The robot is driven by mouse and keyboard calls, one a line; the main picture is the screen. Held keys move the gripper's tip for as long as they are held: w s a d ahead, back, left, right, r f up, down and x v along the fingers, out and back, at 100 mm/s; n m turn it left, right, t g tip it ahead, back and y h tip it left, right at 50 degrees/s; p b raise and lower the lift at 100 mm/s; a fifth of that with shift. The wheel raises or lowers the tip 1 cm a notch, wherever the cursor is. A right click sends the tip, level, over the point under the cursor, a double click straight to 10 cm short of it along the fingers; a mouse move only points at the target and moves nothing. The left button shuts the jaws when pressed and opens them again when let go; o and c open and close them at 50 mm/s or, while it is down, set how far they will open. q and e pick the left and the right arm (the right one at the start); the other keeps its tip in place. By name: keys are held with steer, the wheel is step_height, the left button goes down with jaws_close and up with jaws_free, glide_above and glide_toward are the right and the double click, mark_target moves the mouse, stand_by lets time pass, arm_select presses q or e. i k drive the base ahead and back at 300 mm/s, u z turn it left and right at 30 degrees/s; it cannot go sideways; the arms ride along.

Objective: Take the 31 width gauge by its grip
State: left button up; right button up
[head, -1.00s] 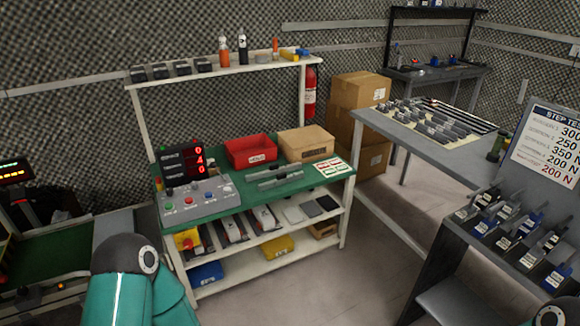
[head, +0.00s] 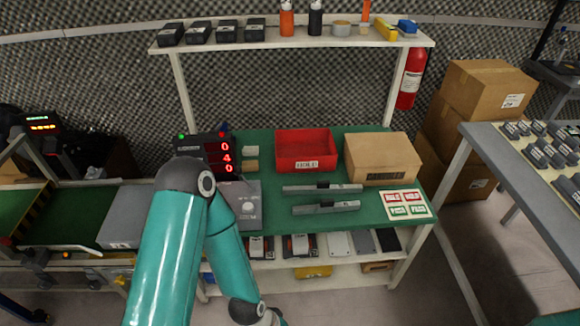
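I cannot read a number 31 on anything, so I cannot tell for sure which piece is the 31 width gauge. Two long grey bars with dark middle parts lie side by side on the green bench top, a rear bar (head: 345,189) and a front bar (head: 345,206). Several dark grey pieces with white labels (head: 540,155) stand on the grey table at the right edge; their labels are too small to read. My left arm rises in front of the bench and bends down, its end cut off at the bottom edge. Neither gripper shows.
The green bench (head: 270,142) also carries a red bin (head: 305,150), a cardboard box (head: 380,158), a red-digit display (head: 222,157) and a label sheet (head: 407,204). A shelf (head: 300,40) runs above. Cartons (head: 490,90) stand between bench and grey table (head: 490,150). Floor is clear at lower right.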

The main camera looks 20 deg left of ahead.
mark_target(323, 187)
steer(key=u, duration=0.45)
steer(key=i, duration=0.95)
steer(key=u, duration=0.85)
steer(key=k, duration=0.7)
steer(key=u, duration=0.15)
steer(key=i, duration=0.8)
steer(key=z, duration=0.1)
